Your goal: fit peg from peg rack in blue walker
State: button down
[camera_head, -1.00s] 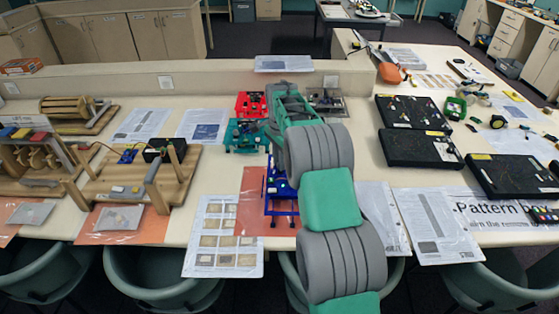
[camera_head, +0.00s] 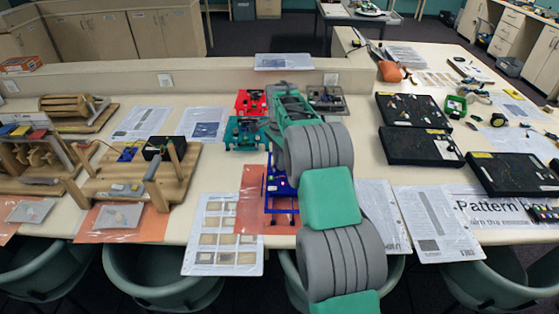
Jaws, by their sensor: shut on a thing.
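The blue walker (camera_head: 280,188) stands on the orange sheet at the table's front middle, with its right side hidden behind my arm. Its legs and part of its frame show. My grey and green arm reaches from the bottom of the picture up over the table, past the blue walker. My jaws are hidden behind the arm, so neither the fingertips nor anything between them shows. I cannot make out a peg or pick out the peg rack for sure.
A teal walker (camera_head: 245,133) and a red walker (camera_head: 250,102) stand behind the blue one. A grey device (camera_head: 327,99) stands right of my arm. Wooden machines (camera_head: 130,185) fill the left, black trays (camera_head: 420,147) the right. Chairs line the front edge.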

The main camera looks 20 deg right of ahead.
dwell(0.8)
jog(key=c, duration=1.2)
grip_release()
jog(key=shift+f, duration=0.1)
jog(key=shift+r+p, duration=0.8)
jog(key=shift+r, duration=3)
